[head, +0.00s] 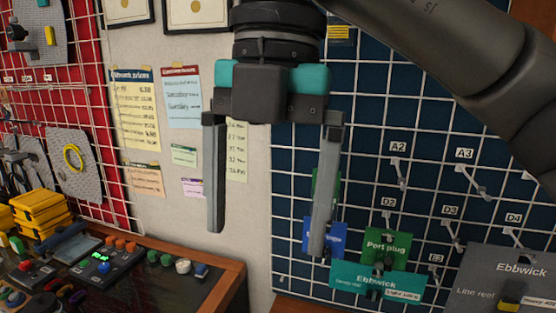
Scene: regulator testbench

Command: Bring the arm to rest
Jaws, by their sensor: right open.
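My right gripper (270,243) hangs in the upper middle of the head view, its arm coming in from the upper right. Its two long grey fingers point down and stand wide apart, with nothing between them. Behind it lies the wall and the edge of a blue panel with a white wire grid (345,100). The right finger overlaps a blue card (311,236) on the grid in the picture; I see no clear contact. My left gripper is not in view.
The grid has hooks with labels, a green "Port plug" card (385,248), a teal Ebbwick card (350,282) and a grey Ebbwick pack (515,275). At lower left a bench (215,300) carries a control box (105,262) and yellow cases (42,212). Papers hang on the pale wall.

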